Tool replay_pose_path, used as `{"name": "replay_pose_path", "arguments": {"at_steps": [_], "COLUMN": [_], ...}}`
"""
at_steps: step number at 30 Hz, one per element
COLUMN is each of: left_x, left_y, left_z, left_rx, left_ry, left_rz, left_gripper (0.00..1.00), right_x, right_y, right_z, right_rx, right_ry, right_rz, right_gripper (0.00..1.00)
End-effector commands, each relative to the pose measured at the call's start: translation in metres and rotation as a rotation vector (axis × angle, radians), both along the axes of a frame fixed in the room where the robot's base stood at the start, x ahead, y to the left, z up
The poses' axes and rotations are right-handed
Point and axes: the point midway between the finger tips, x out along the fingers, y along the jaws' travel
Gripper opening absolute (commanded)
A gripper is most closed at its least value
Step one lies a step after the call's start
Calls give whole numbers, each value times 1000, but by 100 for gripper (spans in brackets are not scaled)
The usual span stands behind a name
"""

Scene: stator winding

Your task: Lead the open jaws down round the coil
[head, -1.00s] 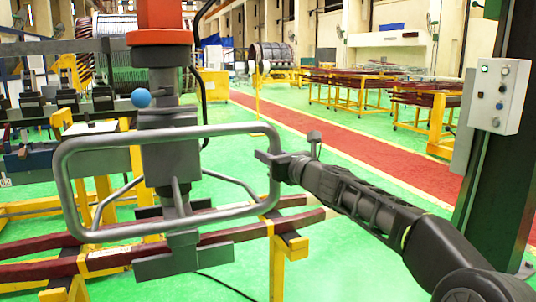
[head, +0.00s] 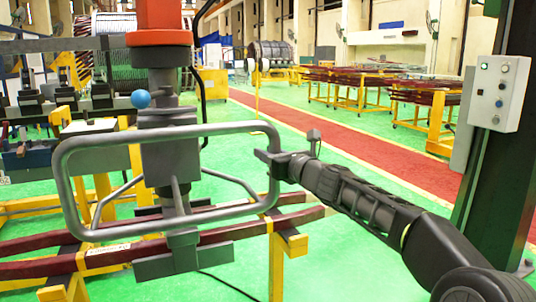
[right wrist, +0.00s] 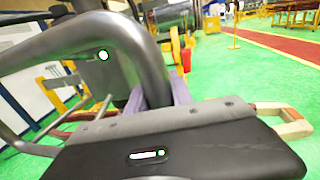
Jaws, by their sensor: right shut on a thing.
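The coil (head: 235,233) is a pair of long dark red bars with a pale label, lying across yellow stands. A grey lifting tool hangs over it from an orange-red block (head: 160,38). Its near jaw plate (head: 185,262) shows at the near bar's lower edge, and its far jaw plate (head: 147,211) shows beyond that bar. The tool's stem hides part of the bar; whether the jaws touch it I cannot tell. My right gripper (head: 270,162) is shut on the right side of the tool's tube handle (head: 160,134). The handle (right wrist: 90,35) fills the left of the right wrist view. My left gripper is not in view.
Yellow stands (head: 277,262) bear the coil. A dark post with a control box (head: 498,94) stands at the right. A bench with dark clamps (head: 68,98) is at the left. Green floor is open between the coil and the red walkway (head: 385,157).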

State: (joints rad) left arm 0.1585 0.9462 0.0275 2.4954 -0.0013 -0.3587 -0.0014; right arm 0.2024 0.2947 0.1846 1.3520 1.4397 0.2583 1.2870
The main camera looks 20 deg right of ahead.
Motion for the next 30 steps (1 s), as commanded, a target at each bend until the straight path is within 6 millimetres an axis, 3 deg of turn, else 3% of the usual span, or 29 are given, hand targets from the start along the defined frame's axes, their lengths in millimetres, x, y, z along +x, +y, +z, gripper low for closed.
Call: {"name": "replay_pose_path", "arguments": {"at_steps": [3,4,12,23,30], "left_x": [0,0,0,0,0], "left_y": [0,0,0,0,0], "left_z": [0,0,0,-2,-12], "left_rx": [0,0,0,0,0], "left_ry": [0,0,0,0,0], "left_rz": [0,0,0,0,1], "left_gripper": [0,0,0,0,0], "right_x": [-1,-1,0,-4,-35], "right_y": [1,1,1,0,-9], "right_z": [3,3,2,1,1], "right_rx": [1,1,1,0,-1], "right_ry": [-5,-5,-3,-3,-4], "right_rz": [2,2,2,1,-1], "right_gripper": [0,29,52,52,52]}}
